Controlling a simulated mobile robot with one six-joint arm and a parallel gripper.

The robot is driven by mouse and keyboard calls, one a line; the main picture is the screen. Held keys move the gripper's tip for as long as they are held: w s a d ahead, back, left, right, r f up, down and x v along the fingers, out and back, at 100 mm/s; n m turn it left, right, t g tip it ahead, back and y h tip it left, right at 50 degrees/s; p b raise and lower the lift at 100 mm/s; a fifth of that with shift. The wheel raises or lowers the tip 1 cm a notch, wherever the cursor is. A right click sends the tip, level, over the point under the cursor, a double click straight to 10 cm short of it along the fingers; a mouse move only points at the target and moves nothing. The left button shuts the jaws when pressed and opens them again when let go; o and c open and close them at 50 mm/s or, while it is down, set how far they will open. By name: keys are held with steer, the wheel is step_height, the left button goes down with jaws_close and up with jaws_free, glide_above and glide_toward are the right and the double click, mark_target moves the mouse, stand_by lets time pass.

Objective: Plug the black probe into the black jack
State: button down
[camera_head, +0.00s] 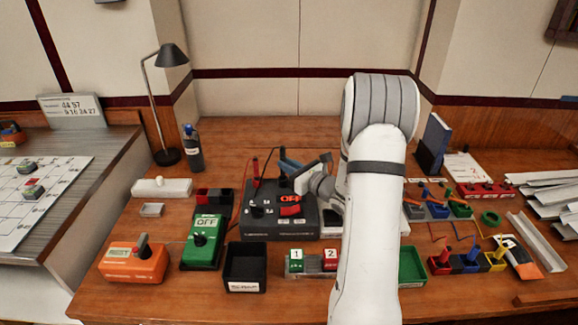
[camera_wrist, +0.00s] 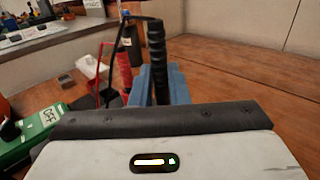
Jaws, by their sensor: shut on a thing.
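The black probe (camera_wrist: 156,62) stands upright and ribbed in the wrist view, with a black lead looping from its top. My gripper (camera_wrist: 160,85) is shut on it with blue fingers. In the head view my gripper (camera_head: 290,166) is above the back of a dark grey tester box (camera_head: 268,225) with a red OFF switch (camera_head: 291,211). A red probe (camera_head: 256,170) stands upright at the box's back left; it also shows in the wrist view (camera_wrist: 123,73). I cannot make out the black jack or the probe's tip, so I cannot tell whether they touch.
A green OFF box (camera_head: 203,242), an orange box (camera_head: 133,262) and a black bin (camera_head: 245,268) stand left and in front. Numbered blocks (camera_head: 312,260) stand in front of the tester. My arm hides part of the table at right. The table behind is mostly clear.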

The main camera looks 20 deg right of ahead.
steer(key=shift+f+b, duration=1.8)
steer(key=shift+f, duration=0.1)
steer(key=c, duration=1.3)
jaws_free()
steer(key=v, duration=0.7)
steer(key=shift+s+d, duration=0.15)
steer(key=shift+s, duration=0.25)
